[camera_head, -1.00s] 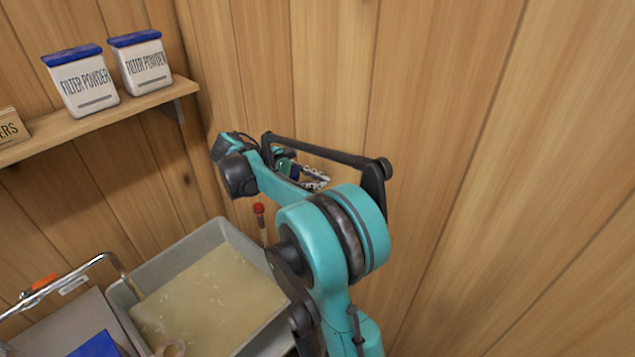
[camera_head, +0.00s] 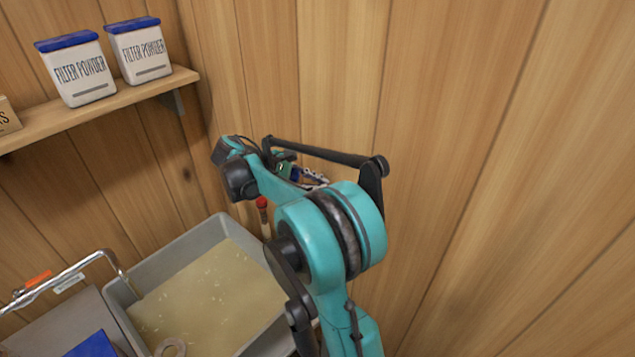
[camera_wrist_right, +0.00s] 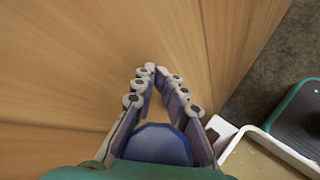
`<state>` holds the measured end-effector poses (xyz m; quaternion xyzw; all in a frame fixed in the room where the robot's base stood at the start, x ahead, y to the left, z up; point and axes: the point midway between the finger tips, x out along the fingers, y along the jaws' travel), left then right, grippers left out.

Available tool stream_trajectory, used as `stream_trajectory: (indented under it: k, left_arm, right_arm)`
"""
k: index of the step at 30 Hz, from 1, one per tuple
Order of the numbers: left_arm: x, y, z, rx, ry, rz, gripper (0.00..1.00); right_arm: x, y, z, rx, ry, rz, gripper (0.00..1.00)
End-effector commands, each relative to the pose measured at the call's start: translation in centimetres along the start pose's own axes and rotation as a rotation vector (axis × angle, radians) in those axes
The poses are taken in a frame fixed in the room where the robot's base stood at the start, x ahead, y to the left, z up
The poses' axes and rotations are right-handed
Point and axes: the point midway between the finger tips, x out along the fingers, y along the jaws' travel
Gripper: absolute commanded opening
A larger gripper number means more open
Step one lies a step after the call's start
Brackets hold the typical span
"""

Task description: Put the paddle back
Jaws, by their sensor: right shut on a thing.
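My right gripper (camera_head: 314,178) is partly hidden behind my own teal arm in the head view, close to the wooden wall. In the right wrist view my right gripper (camera_wrist_right: 150,70) has its fingertips drawn together. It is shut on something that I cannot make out. A thin wooden stick with a red top (camera_head: 262,203) stands upright at the far right side of the tray, left of and below the gripper. Its lower part is hidden by my arm, and I cannot tell whether it is the paddle. My left gripper is not in view.
A grey tray (camera_head: 125,300) holds pale yellowish contents. A bent metal pipe (camera_head: 75,270) is left of it and a blue object (camera_head: 93,346) is at lower left. Two filter powder tubs (camera_head: 80,75) stand on the wall shelf (camera_head: 95,112). Wooden walls close in behind and right.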

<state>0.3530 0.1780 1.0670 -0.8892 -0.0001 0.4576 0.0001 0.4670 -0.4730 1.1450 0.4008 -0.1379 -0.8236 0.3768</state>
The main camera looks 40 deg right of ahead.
Motion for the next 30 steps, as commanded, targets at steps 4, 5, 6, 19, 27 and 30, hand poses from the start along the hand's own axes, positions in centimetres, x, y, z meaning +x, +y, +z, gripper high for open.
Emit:
stream_trajectory:
  k: [4, 5, 6, 19, 27, 30]
  left_arm:
    - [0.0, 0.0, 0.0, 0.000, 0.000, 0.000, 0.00]
    - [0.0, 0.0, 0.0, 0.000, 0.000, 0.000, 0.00]
    - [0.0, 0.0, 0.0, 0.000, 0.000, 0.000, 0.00]
    - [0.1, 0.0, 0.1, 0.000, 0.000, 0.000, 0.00]
    - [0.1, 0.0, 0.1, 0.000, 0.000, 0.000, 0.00]
    - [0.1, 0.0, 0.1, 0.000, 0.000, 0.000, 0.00]
  right_arm:
    - [0.0, 0.0, -0.1, 0.000, 0.000, 0.000, 0.00]
    - [0.0, 0.0, 0.0, 0.000, 0.000, 0.000, 0.00]
    - [0.0, 0.0, 0.0, 0.000, 0.000, 0.000, 0.00]
    - [0.0, -2.9, 1.8, -0.001, 0.001, 0.001, 0.00]
    - [-0.1, -5.5, 3.4, -0.001, 0.001, 0.001, 0.00]
    - [-0.1, -6.5, 4.1, 0.000, 0.001, 0.001, 0.00]
